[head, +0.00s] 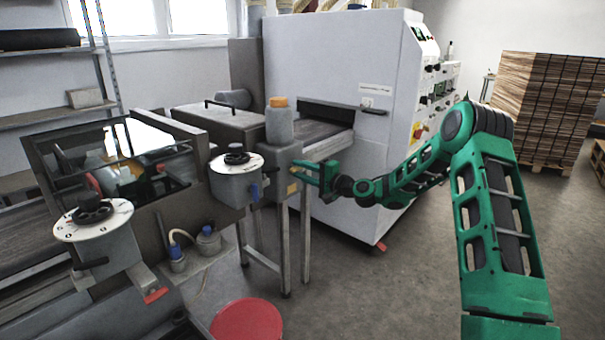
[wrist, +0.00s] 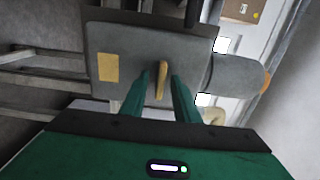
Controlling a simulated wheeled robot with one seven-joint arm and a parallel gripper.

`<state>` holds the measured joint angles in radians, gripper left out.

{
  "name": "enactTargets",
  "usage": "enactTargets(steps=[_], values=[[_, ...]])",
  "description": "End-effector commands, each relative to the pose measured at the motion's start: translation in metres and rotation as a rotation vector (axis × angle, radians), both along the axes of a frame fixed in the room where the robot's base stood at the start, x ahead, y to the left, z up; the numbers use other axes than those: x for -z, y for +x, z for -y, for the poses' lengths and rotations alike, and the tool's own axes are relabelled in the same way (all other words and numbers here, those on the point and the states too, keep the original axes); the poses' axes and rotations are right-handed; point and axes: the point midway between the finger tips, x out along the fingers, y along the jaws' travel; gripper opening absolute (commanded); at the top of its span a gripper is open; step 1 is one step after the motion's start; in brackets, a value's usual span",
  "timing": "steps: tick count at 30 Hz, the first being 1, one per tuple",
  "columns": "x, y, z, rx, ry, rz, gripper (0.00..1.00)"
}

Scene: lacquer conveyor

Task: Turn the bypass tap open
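A small ochre-yellow lever, which looks like the bypass tap (wrist: 161,80), stands out from a grey box (wrist: 190,55). In the wrist view it points up and down the picture. My gripper (head: 297,171) reaches in from the right to this box in the head view. In the wrist view its two green fingers (wrist: 160,76) are apart, one on each side of the lever, with a narrow gap showing on both sides. In the head view the lever is too small to tell from the fingertips.
A grey bottle with an orange cap (head: 279,122) stands on the box, close to my gripper. A white machine (head: 335,65) stands behind my arm.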

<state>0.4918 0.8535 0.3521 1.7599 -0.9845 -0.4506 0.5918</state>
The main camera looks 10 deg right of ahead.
Motion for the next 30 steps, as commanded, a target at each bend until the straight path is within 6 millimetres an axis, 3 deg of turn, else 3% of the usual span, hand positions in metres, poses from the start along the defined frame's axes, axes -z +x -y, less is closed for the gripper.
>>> enactTargets(steps=[6,10,13,14,17,30], values=[[0.000,0.000,0.000,0.000,0.000,0.000,0.28],[0.000,0.000,0.000,0.000,0.000,0.000,0.00],[0.000,0.000,0.000,0.000,-0.001,-0.001,0.00],[0.000,0.001,0.015,0.006,-0.001,-0.001,0.00],[0.001,0.000,0.006,0.004,-0.003,0.001,0.00],[0.002,0.000,0.003,0.003,-0.150,0.106,0.00]])
